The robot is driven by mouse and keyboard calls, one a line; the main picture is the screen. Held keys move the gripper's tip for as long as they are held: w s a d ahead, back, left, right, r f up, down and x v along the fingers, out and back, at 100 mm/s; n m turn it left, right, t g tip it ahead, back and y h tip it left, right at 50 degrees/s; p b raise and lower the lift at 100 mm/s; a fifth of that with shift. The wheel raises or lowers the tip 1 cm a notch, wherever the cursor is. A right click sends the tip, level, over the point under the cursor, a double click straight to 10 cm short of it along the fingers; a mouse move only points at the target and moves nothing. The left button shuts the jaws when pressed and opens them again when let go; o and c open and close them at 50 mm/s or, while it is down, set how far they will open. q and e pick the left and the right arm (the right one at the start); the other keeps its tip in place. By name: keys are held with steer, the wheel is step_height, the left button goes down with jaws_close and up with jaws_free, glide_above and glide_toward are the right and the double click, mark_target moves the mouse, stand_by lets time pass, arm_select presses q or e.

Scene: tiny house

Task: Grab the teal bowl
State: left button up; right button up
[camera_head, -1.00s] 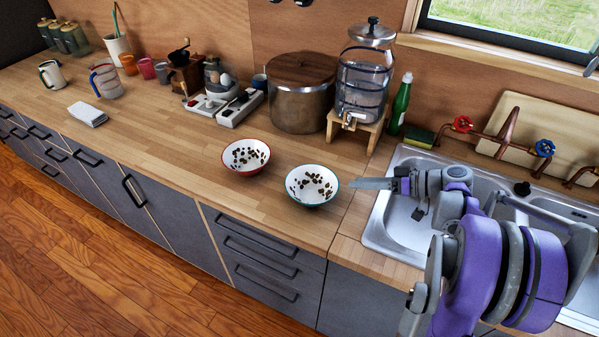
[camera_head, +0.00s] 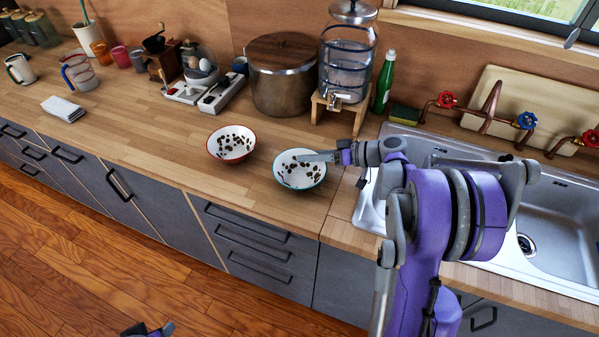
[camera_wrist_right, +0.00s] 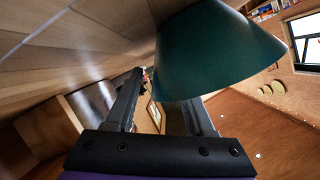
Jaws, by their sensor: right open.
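The teal bowl (camera_head: 300,180) is white inside with dark brown spots and stands upright on the counter left of the sink. My right gripper (camera_head: 320,157) reaches over its right rim from the right, with a finger showing above the bowl's inside. In the right wrist view, the bowl's teal outer wall (camera_wrist_right: 215,55) fills the upper middle. My right gripper (camera_wrist_right: 160,105) is open there. The left finger is outside the bowl, and the wall hides the right finger's tip. Contact cannot be told. A small dark part of my left gripper (camera_head: 150,330) shows at the bottom edge.
A red bowl (camera_head: 231,144) stands close to the left of the teal bowl. A pot (camera_head: 287,85) and a glass dispenser (camera_head: 347,65) on a wooden stand are behind. The sink (camera_head: 510,190) is to the right. The counter front left of the bowls is clear.

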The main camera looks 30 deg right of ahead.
steer(key=shift+w+a+f, duration=0.15)
steer(key=shift+w+a, duration=0.1)
steer(key=shift+w, duration=0.05)
steer(key=shift+c, duration=0.3)
jaws_close()
steer(key=shift+s, duration=0.1)
stand_by(0.9)
